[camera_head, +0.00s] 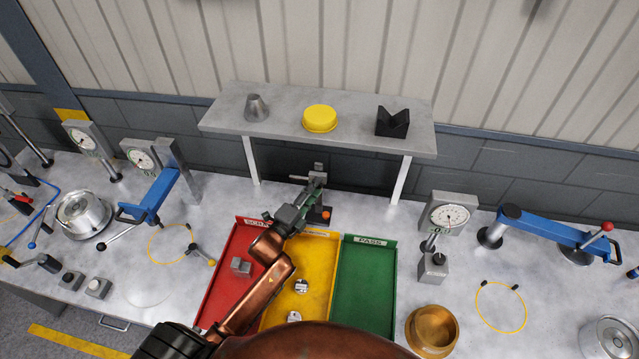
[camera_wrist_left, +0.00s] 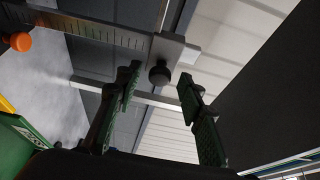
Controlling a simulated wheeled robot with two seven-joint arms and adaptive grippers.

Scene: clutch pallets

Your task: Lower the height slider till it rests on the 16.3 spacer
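The height gauge (camera_head: 319,213) stands behind the bins, partly hidden by my left arm. In the left wrist view its ruled beam (camera_wrist_left: 95,28) runs across the top. The metal slider (camera_wrist_left: 172,48) carries a black knob (camera_wrist_left: 160,74). My left gripper (camera_head: 309,190) is at the gauge's upper part. In the left wrist view the gripper (camera_wrist_left: 160,78) is open, one finger on either side of the knob, with visible gaps. An orange knob (camera_head: 326,214) is low on the gauge. I cannot make out the 16.3 spacer. My right gripper is out of view.
Red (camera_head: 222,283), yellow (camera_head: 318,262) and green (camera_head: 366,285) bins lie in front of the gauge. A grey shelf (camera_head: 355,146) stands above and behind it. Dial gauges (camera_head: 447,216) and blue arms (camera_head: 152,200) stand on both sides. A brass cup (camera_head: 432,330) is front right.

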